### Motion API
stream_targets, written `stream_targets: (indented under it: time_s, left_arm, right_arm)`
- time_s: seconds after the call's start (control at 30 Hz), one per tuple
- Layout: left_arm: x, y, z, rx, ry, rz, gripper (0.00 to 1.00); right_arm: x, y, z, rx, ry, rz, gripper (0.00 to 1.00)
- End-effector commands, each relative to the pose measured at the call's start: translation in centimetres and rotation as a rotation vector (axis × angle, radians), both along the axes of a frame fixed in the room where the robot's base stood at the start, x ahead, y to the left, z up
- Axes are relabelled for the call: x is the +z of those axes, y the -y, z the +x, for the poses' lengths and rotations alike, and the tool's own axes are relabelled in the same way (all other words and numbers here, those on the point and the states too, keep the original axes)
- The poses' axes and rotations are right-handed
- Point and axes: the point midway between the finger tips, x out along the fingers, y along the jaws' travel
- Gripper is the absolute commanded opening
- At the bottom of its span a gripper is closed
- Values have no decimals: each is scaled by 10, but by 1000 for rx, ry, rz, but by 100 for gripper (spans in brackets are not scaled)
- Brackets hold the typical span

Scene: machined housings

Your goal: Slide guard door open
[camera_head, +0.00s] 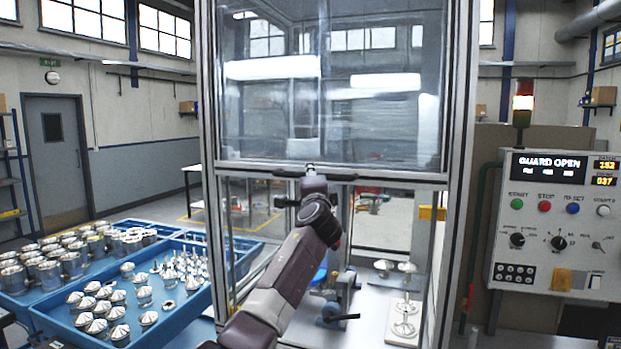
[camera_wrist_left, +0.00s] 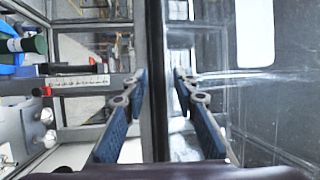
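The guard door (camera_head: 330,95) is a clear panel in a grey metal frame, in the upper part of the machine enclosure. The opening below it is clear. A dark handle bar (camera_head: 345,178) runs along its bottom rail. My left gripper (camera_head: 311,170) is at this bar, seen small and end-on. My right gripper is not in view.
The control panel (camera_head: 552,222) at the right reads "GUARD OPEN"; a signal tower (camera_head: 522,103) stands above it. Blue trays (camera_head: 190,318) of metal parts stand at the left. Inside the enclosure are a blue fixture (camera_head: 340,298) and shiny parts on a pale plate (camera_head: 398,335).

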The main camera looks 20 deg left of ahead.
Motion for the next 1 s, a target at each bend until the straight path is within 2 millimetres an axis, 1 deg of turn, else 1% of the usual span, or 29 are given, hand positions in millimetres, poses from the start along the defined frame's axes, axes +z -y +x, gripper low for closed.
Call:
stream_targets:
  time_s: [0.27, 0.47, 0.77, 1.0]
  left_arm:
    - [-1, 1, 0, -2, -1, 0, 29]
    - [-3, 4, -7, -2, 1, -2, 29]
    - [-9, 14, -38, -3, 2, -1, 29]
    - [-14, 24, -70, -3, 2, -1, 29]
  right_arm:
    - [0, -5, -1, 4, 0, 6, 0]
    - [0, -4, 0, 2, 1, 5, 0]
    - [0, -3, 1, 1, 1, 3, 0]
    - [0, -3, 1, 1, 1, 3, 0]
